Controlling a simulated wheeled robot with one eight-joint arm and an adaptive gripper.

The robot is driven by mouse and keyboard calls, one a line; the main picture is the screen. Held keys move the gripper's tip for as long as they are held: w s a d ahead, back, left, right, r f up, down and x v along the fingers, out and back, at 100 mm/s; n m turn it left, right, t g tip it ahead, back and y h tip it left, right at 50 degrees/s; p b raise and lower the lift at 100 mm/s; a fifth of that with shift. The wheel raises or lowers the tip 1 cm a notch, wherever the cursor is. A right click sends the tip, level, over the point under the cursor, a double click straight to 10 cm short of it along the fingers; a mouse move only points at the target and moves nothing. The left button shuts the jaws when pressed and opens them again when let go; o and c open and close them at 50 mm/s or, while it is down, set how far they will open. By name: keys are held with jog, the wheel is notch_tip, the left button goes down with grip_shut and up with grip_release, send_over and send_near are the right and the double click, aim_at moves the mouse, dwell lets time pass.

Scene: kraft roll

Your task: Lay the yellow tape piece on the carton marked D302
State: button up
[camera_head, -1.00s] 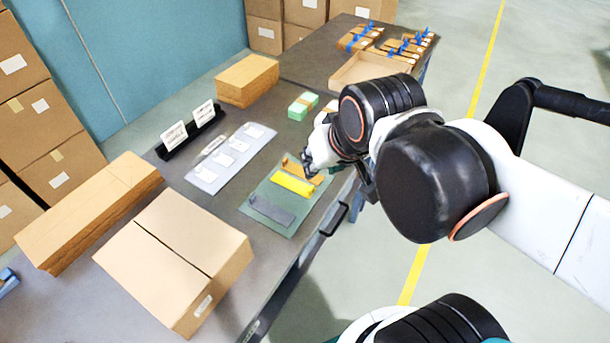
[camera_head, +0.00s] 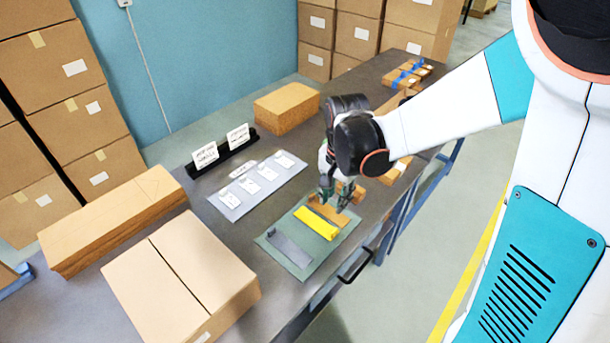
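The yellow tape piece (camera_head: 316,224) lies flat on a green mat (camera_head: 298,261), between a grey piece (camera_head: 289,249) and an orange-brown piece (camera_head: 326,211). My gripper (camera_head: 336,201) points down over the mat's far end, close to the orange-brown piece and just beyond the yellow one. Its fingers look spread apart with nothing between them. A large closed carton (camera_head: 180,275) stands at the front left; its label is cut off by the frame edge. A long carton (camera_head: 120,220) and a smaller brown one (camera_head: 287,108) stand farther back. No marking reads as D302.
A light tray with white cards (camera_head: 257,186) lies left of the mat. A black stand (camera_head: 222,154) holds two sign cards. Blue-tied packages (camera_head: 409,74) sit at the table's far end. Stacked boxes line the wall. The table's right edge has a handle (camera_head: 355,265).

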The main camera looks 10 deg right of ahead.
jog(key=f, duration=0.2)
jog(key=b, duration=0.3)
send_over(332, 237)
jog(key=shift+m, duration=0.3)
jog(key=f, duration=0.8)
jog(key=shift+w+a+f, duration=0.1)
jog(key=shift+w+f, duration=0.05)
jog(key=shift+w, duration=0.05)
jog(key=f+b, duration=0.3)
jog(key=f, duration=0.2)
jog(key=shift+s+f, duration=0.15)
jog(key=shift+s, duration=0.05)
grip_shut()
